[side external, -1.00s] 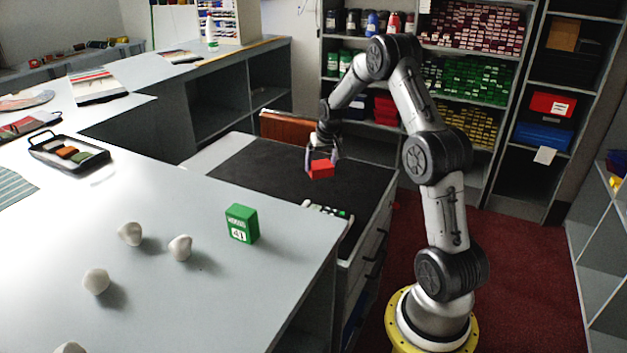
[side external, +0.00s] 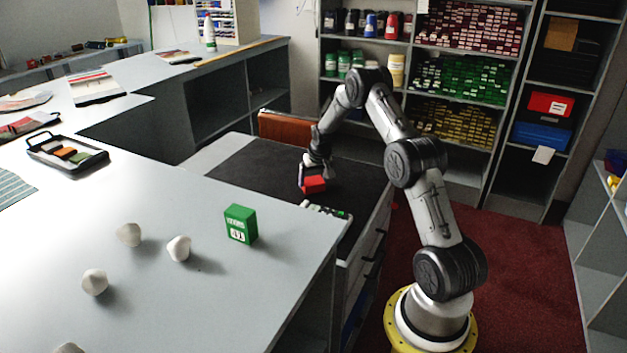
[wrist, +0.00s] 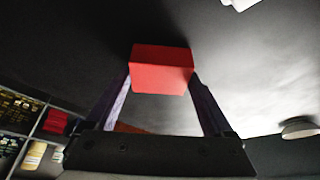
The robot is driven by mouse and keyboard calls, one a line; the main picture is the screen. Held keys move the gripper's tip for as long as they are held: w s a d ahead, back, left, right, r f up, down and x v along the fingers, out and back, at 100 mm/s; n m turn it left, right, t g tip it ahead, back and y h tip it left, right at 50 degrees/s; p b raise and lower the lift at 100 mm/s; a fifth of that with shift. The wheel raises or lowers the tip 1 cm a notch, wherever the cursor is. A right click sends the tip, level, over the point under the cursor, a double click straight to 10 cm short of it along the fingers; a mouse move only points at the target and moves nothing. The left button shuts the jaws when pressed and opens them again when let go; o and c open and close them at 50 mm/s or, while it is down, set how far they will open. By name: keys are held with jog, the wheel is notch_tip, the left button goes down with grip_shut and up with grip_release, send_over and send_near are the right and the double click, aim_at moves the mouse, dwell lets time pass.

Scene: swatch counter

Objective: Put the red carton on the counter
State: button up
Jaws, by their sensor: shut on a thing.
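The red carton (side external: 314,184) is held in my gripper (side external: 312,176) above the black-topped drawer unit, near the counter's right edge. In the wrist view the red carton (wrist: 161,70) sits between the two fingertips of my gripper (wrist: 161,82), which is shut on it. I cannot tell how far the carton is above the surface below it. The pale grey counter (side external: 150,300) fills the left and front of the side view.
On the counter stand a green carton (side external: 240,224) and several white pebble-like lumps (side external: 178,249). A black tray (side external: 68,153) with swatches lies farther left. Small items lie in a strip (side external: 325,209) at the drawer unit's near edge. Counter between lumps and tray is clear.

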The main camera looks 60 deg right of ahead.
jog(key=shift+f, duration=0.1)
jog(key=o, duration=1.2)
jog(key=shift+c, duration=0.2)
jog(key=v, duration=1.2)
jog(key=s+a+r+n+t+y, duration=0.1)
jog(key=s+a+r+n, duration=0.15)
jog(key=a+r, duration=0.75)
jog(key=s+a+r+n+t, duration=0.15)
jog(key=s+a+r, duration=0.35)
jog(key=a, duration=0.8)
jog(key=s+a+n+y, duration=0.2)
jog(key=s+a+n, duration=0.3)
jog(key=s+a, duration=0.9)
jog(key=s, duration=0.3)
jog(key=shift+s+a+r, duration=0.15)
jog(key=shift+s+r, duration=0.1)
